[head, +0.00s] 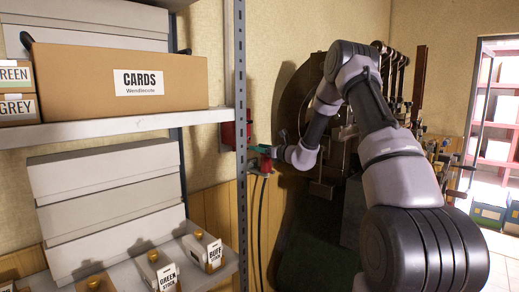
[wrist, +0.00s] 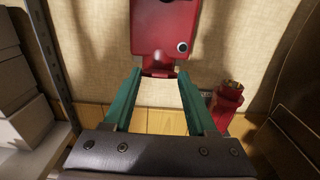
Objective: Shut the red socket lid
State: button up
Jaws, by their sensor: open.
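In the wrist view, a flat red socket part (wrist: 158,22) with a small round black-and-white mark fills the top centre, against the wall. A narrow red lip (wrist: 158,70) shows at its lower edge. I cannot tell which part is the lid or how far it stands open. My gripper (wrist: 159,77) is open, its two green fingers apart below the red part, with nothing between them but wall. In the head view the red socket (head: 229,133) is partly hidden behind the shelf post, and my gripper (head: 256,149) is close to its right side. Contact cannot be made out.
A red plug-like piece (wrist: 228,98) is right of my fingers; cables hang below it in the head view. A metal shelf post (head: 240,190) stands close left of my gripper. Shelves hold a cards box (head: 75,85) and grey boxes. A large dark press (head: 300,110) stands behind my arm.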

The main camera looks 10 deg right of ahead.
jog(key=shift+c, duration=0.3)
grip_shut()
dwell(1.1)
